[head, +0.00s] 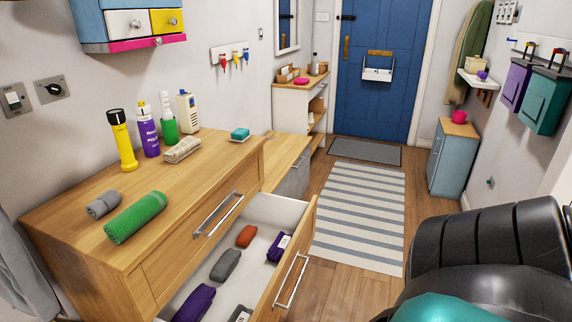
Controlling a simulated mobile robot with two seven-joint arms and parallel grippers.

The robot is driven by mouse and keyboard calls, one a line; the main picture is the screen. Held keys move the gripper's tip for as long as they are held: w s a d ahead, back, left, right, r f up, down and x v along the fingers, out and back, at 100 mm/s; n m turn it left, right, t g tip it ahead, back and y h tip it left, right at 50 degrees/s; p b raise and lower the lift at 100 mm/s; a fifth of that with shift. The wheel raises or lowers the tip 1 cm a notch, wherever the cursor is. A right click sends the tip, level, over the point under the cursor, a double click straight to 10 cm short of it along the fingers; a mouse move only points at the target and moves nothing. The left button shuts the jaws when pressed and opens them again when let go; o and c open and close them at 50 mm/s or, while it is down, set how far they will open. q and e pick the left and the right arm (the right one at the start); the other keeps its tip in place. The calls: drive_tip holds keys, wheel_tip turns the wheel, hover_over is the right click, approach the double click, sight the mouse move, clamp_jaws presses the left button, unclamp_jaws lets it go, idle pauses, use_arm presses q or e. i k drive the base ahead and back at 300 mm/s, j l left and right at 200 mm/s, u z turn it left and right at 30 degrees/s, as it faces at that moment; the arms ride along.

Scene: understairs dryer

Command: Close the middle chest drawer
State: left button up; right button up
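The wooden chest (170,212) stands at the left. An open drawer (283,275), directly below the closed top drawer (210,235), is pulled far out to the right. Its front has a metal bar handle (292,281). Inside lie an orange rolled item (245,236), a grey one (225,265), a purple one (195,303), a purple packet with a pale label (279,247) and a dark item cut off at the bottom edge. The drawer's near end and anything below it are out of frame. Neither gripper shows.
A black ribbed arm part of mine fills the lower right. On the chest top stand a yellow torch (122,140), bottles, and rolled green (135,217) and grey cloths. The striped rug (358,210) and floor beyond the drawer are clear. A blue-grey cabinet (452,160) stands at right.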

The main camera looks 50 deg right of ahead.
sight(263, 286)
drive_tip(key=z, duration=1.75)
drive_tip(key=i+l, duration=0.15)
drive_tip(key=l, duration=0.2)
drive_tip(key=i+l, duration=0.15)
drive_tip(key=l, duration=0.2)
drive_tip(key=i+l, duration=0.2)
drive_tip(key=l, duration=0.15)
drive_tip(key=i+l, duration=0.15)
drive_tip(key=l, duration=0.2)
drive_tip(key=i+l+u, duration=0.1)
drive_tip(key=u, duration=1.1)
drive_tip(key=i+j+u, duration=0.2)
drive_tip(key=i+u, duration=0.15)
